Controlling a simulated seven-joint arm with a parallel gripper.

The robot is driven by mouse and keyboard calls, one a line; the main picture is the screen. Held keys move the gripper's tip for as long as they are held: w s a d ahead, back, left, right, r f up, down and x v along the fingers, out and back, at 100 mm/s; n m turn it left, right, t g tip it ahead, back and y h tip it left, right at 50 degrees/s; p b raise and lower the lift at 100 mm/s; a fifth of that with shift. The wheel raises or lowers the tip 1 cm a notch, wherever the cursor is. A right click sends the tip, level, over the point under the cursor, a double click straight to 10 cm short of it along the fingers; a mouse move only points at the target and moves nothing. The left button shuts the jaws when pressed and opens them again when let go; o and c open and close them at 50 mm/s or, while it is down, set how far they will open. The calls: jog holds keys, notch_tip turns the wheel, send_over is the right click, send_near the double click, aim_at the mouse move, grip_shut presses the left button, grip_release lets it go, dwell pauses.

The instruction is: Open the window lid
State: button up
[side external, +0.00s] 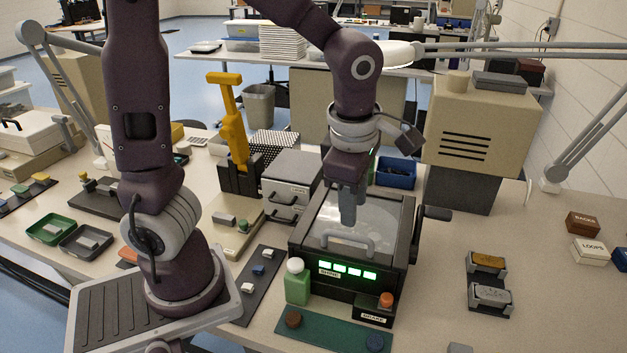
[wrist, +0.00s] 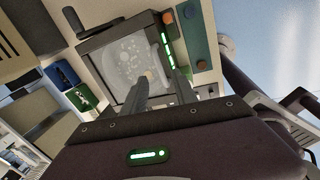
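The window lid (side external: 360,217) is a clear pane in a dark frame on top of the black machine labelled SHINE. It lies flat and shut, with a grey bar handle (side external: 347,245) along its front edge. My gripper (side external: 348,222) points down over the lid, just behind the handle in the side view. In the wrist view, its two fingers (wrist: 163,78) stand apart with nothing clearly between them, and the clear lid (wrist: 125,65) shows beyond them. The fingers partly cover the handle area there, so I cannot tell whether they touch the handle.
A black crank (side external: 432,213) sticks out on the right. A beige press (side external: 484,125) stands behind right.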

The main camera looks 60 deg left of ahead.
jog(key=s+r+m+t+h, duration=0.1)
jog(key=s+r+m, duration=0.4)
jog(key=m, duration=1.3)
jog(key=shift+s+r+m+t+h, duration=0.3)
jog(key=shift+s+r+t, duration=0.1)
jog(key=shift+s, duration=0.7)
jog(key=shift+a, duration=0.1)
